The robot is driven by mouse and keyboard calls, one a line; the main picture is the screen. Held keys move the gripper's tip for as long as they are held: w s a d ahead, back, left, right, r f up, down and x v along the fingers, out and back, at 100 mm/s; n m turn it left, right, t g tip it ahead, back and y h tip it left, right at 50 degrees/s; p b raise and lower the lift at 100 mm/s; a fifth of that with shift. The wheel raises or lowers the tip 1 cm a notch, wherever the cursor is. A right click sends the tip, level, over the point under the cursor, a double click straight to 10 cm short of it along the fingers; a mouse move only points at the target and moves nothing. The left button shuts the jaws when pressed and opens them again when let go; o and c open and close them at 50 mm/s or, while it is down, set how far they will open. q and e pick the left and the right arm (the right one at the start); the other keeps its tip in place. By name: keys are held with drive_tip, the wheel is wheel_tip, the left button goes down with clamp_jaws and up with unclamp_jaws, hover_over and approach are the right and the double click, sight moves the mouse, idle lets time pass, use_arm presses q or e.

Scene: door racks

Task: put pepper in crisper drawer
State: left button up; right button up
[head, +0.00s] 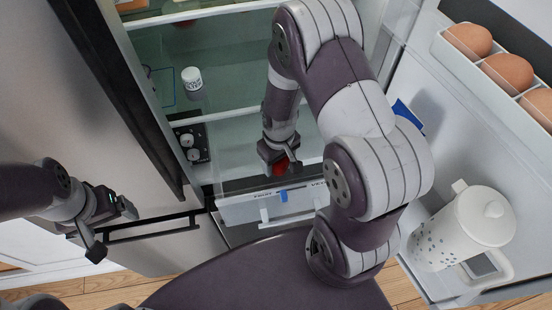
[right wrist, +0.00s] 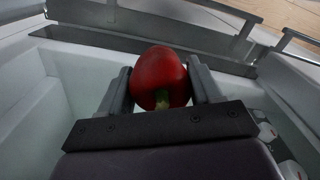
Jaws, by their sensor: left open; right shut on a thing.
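A red pepper (right wrist: 158,80) is between the two fingers of my right gripper (right wrist: 160,88) in the right wrist view, stem toward the camera. In the head view only a little of the pepper (head: 281,166) shows below my right gripper (head: 281,158). The crisper drawer (head: 270,205) is at the bottom of the fridge, its front with a blue slider. The right gripper is over the drawer, and pale drawer walls surround it in the wrist view. I cannot tell whether the pepper touches the drawer floor. My left gripper (head: 112,226) is open and empty at the left, beside the fridge.
The fridge door (head: 440,130) stands open at the right, with a white jug (head: 464,228) and eggs (head: 508,72) in its racks. A white jar (head: 192,79) stands on a shelf. A dark tray (head: 190,143) with small white items is left of the drawer.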

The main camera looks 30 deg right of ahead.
sight(278, 166)
drive_tip(key=f, duration=0.1)
drive_tip(key=w+f, duration=0.1)
drive_tip(key=f, duration=0.1)
drive_tip(key=shift+d+f, duration=0.1)
drive_tip(key=shift+f, duration=0.05)
drive_tip(key=shift+s, duration=0.25)
drive_tip(key=o, duration=0.8)
drive_tip(key=shift+f, duration=0.1)
drive_tip(key=shift+c, duration=0.2)
drive_tip(key=shift+o, duration=1.4)
drive_tip(key=shift+w, duration=0.15)
